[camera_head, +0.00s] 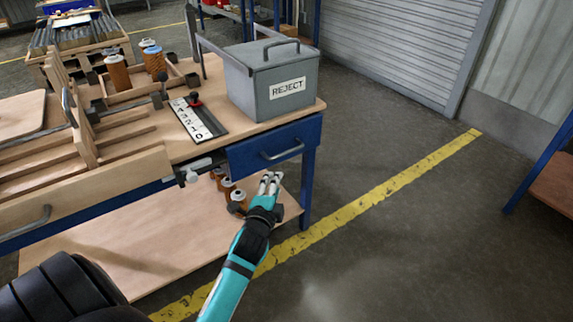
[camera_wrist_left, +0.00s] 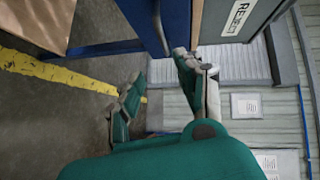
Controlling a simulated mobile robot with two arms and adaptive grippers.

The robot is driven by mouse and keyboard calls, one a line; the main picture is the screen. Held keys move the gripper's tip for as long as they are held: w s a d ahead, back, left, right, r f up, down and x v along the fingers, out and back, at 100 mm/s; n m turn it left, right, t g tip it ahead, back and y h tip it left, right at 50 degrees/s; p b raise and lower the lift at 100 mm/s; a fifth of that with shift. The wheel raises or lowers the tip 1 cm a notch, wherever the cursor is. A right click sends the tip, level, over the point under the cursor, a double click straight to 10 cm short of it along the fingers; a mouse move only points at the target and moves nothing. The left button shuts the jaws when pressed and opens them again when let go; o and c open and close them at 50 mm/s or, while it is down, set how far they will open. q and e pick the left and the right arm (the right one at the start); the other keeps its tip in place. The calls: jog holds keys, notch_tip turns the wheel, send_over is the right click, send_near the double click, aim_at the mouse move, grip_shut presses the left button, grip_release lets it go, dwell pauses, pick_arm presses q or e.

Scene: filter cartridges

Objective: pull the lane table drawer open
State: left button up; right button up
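The lane table (camera_head: 225,118) has a blue drawer (camera_head: 250,158) under its right end, with a grey bar handle (camera_head: 282,149) on the front. The drawer looks shut. My left gripper (camera_head: 270,180) is just below and in front of the handle, apart from it as far as I can see. In the left wrist view, my left gripper (camera_wrist_left: 160,84) has its fingers spread with nothing between them. Blue metal of the table (camera_wrist_left: 172,15) is at the top of that view. My right gripper is not in view.
A grey REJECT box (camera_head: 270,85) stands on the table above the drawer. A clamp-like fitting (camera_head: 192,172) juts out left of the drawer. Brown cartridges (camera_head: 228,188) stand on the lower shelf (camera_head: 150,235) behind my gripper. The floor (camera_head: 400,235) to the right is clear.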

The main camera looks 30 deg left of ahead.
aim_at(286, 154)
pick_arm(q)
jog(key=b+x, duration=0.1)
jog(key=x, duration=0.3)
jog(key=b+x, duration=0.1)
jog(key=x, duration=0.4)
jog(key=b+x, duration=0.1)
jog(key=x, duration=0.4)
jog(key=shift+w+a+r, duration=0.1)
jog(key=shift+w+r, duration=0.05)
jog(key=shift+r, duration=0.1)
jog(key=x, duration=0.3)
jog(key=shift+b, duration=0.4)
jog(key=shift+r, duration=0.1)
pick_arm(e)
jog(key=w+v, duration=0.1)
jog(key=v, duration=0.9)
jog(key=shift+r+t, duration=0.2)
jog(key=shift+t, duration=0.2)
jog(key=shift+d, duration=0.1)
pick_arm(q)
grip_shut()
